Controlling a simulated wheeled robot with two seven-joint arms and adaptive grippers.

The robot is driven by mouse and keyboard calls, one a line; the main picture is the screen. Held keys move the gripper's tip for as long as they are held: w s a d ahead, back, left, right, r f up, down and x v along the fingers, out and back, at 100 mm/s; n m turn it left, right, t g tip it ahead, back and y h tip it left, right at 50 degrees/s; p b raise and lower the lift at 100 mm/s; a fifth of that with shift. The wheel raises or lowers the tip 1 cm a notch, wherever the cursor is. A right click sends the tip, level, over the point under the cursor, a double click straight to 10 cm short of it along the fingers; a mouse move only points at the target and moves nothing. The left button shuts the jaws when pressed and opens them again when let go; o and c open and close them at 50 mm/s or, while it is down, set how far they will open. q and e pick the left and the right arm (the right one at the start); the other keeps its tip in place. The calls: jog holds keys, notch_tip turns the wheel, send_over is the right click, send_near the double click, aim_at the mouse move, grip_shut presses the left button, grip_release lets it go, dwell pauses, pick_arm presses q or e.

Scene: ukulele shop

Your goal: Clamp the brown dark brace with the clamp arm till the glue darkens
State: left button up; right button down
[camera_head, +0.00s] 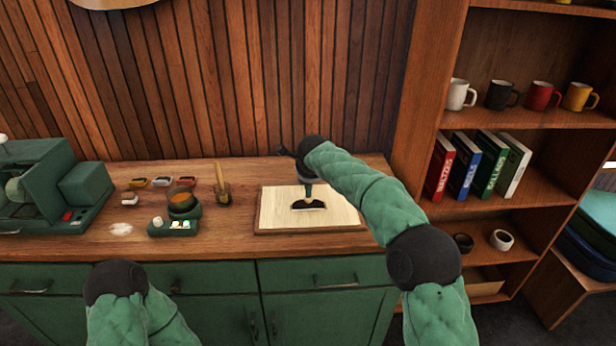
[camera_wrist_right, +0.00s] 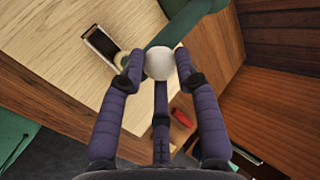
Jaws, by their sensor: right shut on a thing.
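The dark brace (camera_head: 308,205) lies on a pale wooden board (camera_head: 275,212) on the bench. It also shows in the right wrist view (camera_wrist_right: 102,42) as a dark strip with a pale edge. The green clamp arm (camera_wrist_right: 190,22) reaches over the board, with a white ball knob (camera_wrist_right: 159,63) on it. My right gripper (camera_wrist_right: 158,68) is shut on this knob. In the head view my right gripper (camera_head: 306,173) is above the brace and partly hidden by my arm. A light tan piece sits at the brace's middle; whether it presses down I cannot tell. My left gripper is out of view.
A glue pot (camera_head: 183,200) on a green base, a brush (camera_head: 222,190) and small coloured pieces stand left of the board. A green machine (camera_head: 60,190) is at the far left. A shelf (camera_head: 500,120) with mugs and books stands right.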

jog(key=shift+s+d+f, duration=0.1)
jog(key=shift+s+f, duration=0.05)
jog(key=shift+f, duration=0.45)
jog(key=shift+s+d+f, duration=0.1)
jog(key=shift+f, duration=0.5)
jog(key=c, duration=1)
grip_release()
jog(key=shift+w+d, duration=0.1)
jog(key=shift+d, duration=0.1)
jog(key=shift+r, duration=0.1)
jog(key=shift+a+r, duration=0.25)
jog(key=shift+r, duration=0.05)
jog(key=shift+r, duration=0.4)
jog(key=v, duration=1.1)
jog(key=shift+d+r, duration=0.1)
